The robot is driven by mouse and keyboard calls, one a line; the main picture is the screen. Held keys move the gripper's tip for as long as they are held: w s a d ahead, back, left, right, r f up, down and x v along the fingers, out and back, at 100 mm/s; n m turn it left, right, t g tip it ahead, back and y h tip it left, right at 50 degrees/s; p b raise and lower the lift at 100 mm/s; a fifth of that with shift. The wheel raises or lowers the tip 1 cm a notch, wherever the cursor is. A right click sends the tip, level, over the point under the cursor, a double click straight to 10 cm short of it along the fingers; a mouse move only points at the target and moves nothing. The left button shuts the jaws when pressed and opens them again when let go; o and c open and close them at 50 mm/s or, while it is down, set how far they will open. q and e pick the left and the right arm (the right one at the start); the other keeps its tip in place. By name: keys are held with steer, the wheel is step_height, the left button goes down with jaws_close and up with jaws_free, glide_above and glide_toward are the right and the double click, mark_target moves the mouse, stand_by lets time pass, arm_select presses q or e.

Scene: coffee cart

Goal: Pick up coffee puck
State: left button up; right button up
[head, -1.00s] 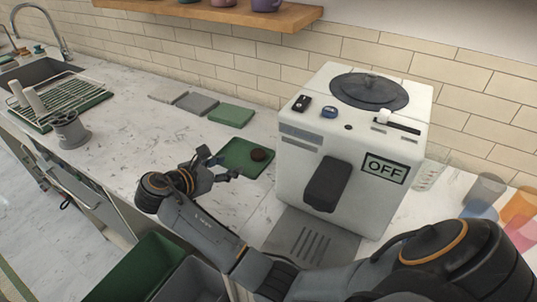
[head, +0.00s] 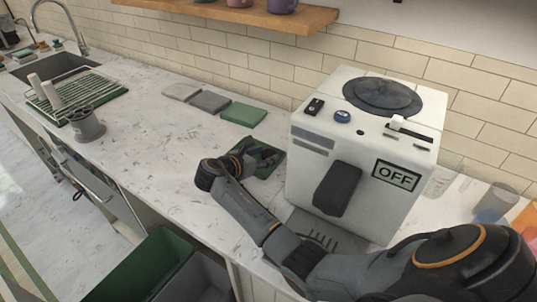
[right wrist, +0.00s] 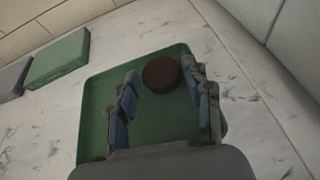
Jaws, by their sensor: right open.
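The coffee puck (right wrist: 161,75) is a dark brown round disc. In the right wrist view it lies on a green tray (right wrist: 110,83) on the counter. My right gripper (right wrist: 161,82) is open above the tray, and the puck shows between its fingertips, closer to the right finger. Whether a finger touches the puck I cannot tell. In the head view my right gripper (head: 262,157) is over the green tray (head: 267,172), and the puck is hard to make out there behind the fingers. My left gripper is not in view.
A white coffee machine (head: 300,190) marked OFF stands just right of the tray. Flat green (head: 243,114) and grey (head: 209,101) pads lie behind on the counter. A grey holder (head: 87,128) and dish rack (head: 70,100) are at left. The counter's middle is clear.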

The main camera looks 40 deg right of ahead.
steer(key=shift+w+d+f, duration=0.15)
steer(key=shift+d+f, duration=0.15)
steer(key=shift+d, duration=0.3)
steer(key=shift+a, duration=0.1)
steer(key=c, duration=0.6)
steer(key=shift+r, duration=0.15)
steer(key=shift+r, duration=0.2)
step_height(320, 180, up, 2)
steer(key=shift+r, duration=0.1)
steer(key=s+a+r+b, duration=0.1)
steer(key=s+a+r, duration=0.8)
steer(key=a+r, duration=0.1)
steer(key=shift+a+r, duration=0.15)
steer(key=shift+a, duration=0.25)
